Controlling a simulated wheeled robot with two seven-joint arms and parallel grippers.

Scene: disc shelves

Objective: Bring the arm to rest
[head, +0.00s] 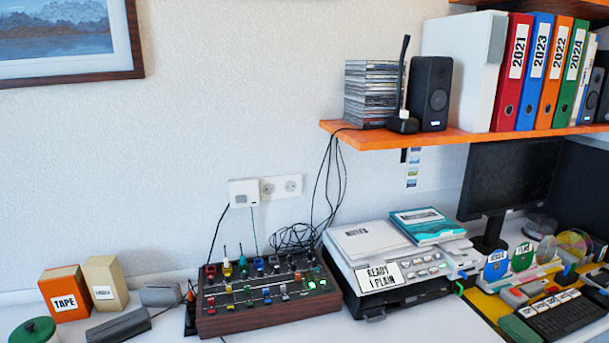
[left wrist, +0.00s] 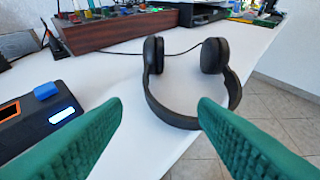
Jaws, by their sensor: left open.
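My left gripper (left wrist: 160,102) shows in the left wrist view as two green, ridged fingers set wide apart. It is open, with nothing held between the fingers. Dark headphones (left wrist: 154,98) lie on the white desk (left wrist: 105,75) beyond the fingertips, with part of the band close to the right finger in the picture. I cannot tell the exact gap between them. Neither gripper shows in the head view, and my right gripper is in neither view.
A wood-sided mixer (head: 265,318) stands on the desk, left of a printer (head: 400,290). An orange shelf (head: 470,137) juts out above. In the wrist view, a dark device with a blue knob (left wrist: 46,91) lies left; the desk edge (left wrist: 262,50) drops to tiled floor.

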